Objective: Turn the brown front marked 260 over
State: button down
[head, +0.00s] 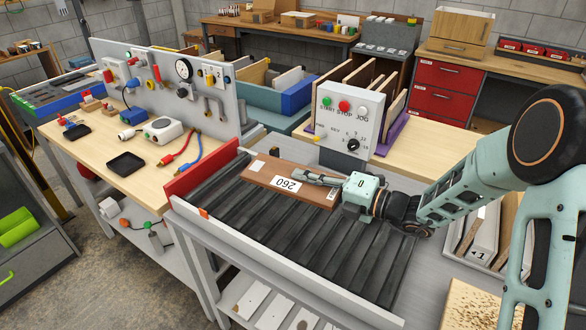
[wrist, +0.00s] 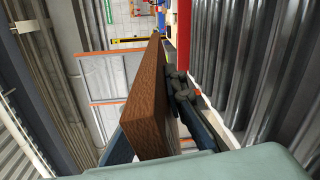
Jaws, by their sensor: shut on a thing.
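The brown front marked 260 (head: 262,176) is over the far side of the roller conveyor in the head view. Its white 260 label faces up and reads upside down. A smaller white tag is near its left end. My gripper (head: 308,179) comes from the right and is shut on the front, with one finger lying across the upper face. In the wrist view the front (wrist: 150,100) is seen edge-on between my fingers. I cannot tell whether it rests on the rollers or is slightly raised; its underside is hidden in the head view.
The conveyor's dark rollers (head: 300,245) are bare in front. A red rail (head: 205,174) bounds its left end. A control box (head: 348,122) with buttons stands just behind the front. A workbench (head: 110,150) with cables and a black tray is left. A tray of boards (head: 487,232) is right.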

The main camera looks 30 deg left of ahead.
aim_at(312, 215)
jog(key=f+m+b, duration=0.1)
jog(key=f, duration=0.2)
jog(key=w+d+f+b, duration=0.1)
jog(key=f+b, duration=0.1)
jog(key=f, duration=0.1)
jog(key=w+f+m+b, duration=0.1)
jog(key=f+b, duration=0.1)
jog(key=f, duration=0.1)
jog(key=shift+d+f+m, duration=0.25)
jog(key=shift+m, duration=0.05)
jog(key=shift+s+d+b, duration=0.1)
jog(key=shift+s+b, duration=0.05)
jog(key=shift+b, duration=0.15)
jog(key=shift+f, duration=0.15)
jog(key=c, duration=1.9)
grip_release()
jog(key=shift+s+f, duration=0.15)
jog(key=shift+f, duration=0.1)
jog(key=shift+o, duration=0.3)
jog(key=shift+d, duration=0.1)
jog(key=shift+r+p, duration=0.15)
jog(key=shift+p, duration=0.25)
jog(key=shift+h+p, duration=0.5)
jog(key=shift+p, duration=0.25)
